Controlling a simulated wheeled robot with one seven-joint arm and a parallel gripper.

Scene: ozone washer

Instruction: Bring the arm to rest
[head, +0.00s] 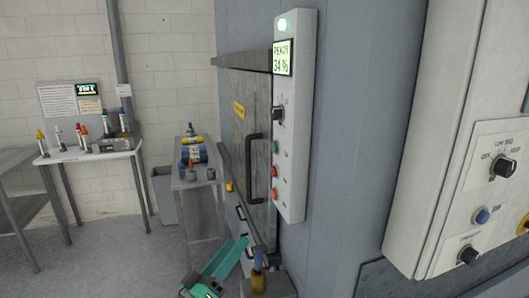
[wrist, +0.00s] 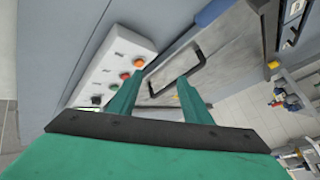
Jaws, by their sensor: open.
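My gripper (wrist: 158,78) is in the wrist view, its two teal fingers spread apart with nothing between them. It points toward the grey washer door (wrist: 222,70) and its black handle (wrist: 178,68); the fingers appear apart from the handle. In the head view, a teal part of my arm (head: 218,266) shows low in the middle, in front of the washer. The door (head: 240,125) looks shut, with its black handle (head: 254,168) upright on it.
The white control panel (head: 292,120) beside the door has a lit green lamp and reads READY 34 %. A larger control box (head: 440,110) juts out at right. A cart (head: 193,200) and a bench (head: 90,155) hold several small items. Open floor lies at left.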

